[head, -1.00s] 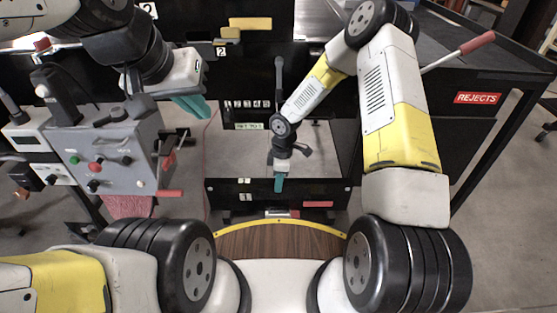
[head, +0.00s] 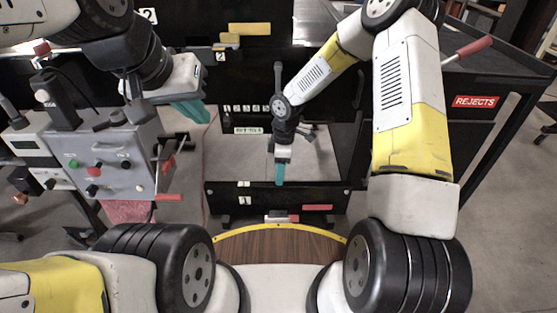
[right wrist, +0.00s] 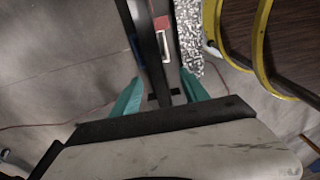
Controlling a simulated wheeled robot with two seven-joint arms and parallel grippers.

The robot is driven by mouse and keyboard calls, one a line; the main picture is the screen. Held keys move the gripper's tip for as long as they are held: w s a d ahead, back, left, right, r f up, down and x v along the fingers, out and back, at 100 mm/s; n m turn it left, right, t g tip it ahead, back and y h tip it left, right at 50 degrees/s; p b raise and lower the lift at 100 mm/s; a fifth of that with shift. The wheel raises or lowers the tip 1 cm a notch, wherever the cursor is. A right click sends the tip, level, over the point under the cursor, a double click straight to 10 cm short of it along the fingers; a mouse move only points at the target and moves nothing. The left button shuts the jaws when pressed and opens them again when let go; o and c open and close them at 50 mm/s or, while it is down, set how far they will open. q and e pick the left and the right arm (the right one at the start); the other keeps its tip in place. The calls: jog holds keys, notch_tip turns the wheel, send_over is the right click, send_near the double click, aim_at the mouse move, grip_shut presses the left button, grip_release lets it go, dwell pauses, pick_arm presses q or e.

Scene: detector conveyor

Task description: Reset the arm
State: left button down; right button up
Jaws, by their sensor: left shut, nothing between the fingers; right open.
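My left gripper (head: 192,111) shows at the upper left of the head view, its teal fingers together with nothing between them. It hangs above and to the right of the grey control box (head: 118,150).
A black cart marked REJECTS (head: 476,101) stands at the right. A wooden board with a yellow rim (head: 280,246) lies close to my body. A red-gripped handle (head: 473,47) sticks out near my right arm. Yellow blocks (head: 249,28) lie at the back.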

jog(key=shift+r, duration=0.35)
dwell(0.3)
jog(key=s+d+r+m+t, duration=0.1)
jog(key=s+d+r+m, duration=0.15)
jog(key=r, duration=0.45)
jog(key=s+d+r+m+t+h, duration=0.1)
jog(key=d+r+m, duration=0.1)
jog(key=d+r, duration=0.35)
jog(key=s+d+r+m+t, duration=0.1)
jog(key=d+r+m, duration=0.15)
jog(key=r, duration=0.55)
jog(key=s+d+r+m+t+y, duration=0.2)
jog(key=s+d+r+m+t, duration=0.1)
jog(key=s+r+m, duration=0.7)
jog(key=s+r, duration=0.4)
jog(key=s, duration=0.2)
jog(key=shift+s+d+t, duration=0.15)
jog(key=shift+s+t, duration=0.15)
jog(key=shift+s, duration=0.1)
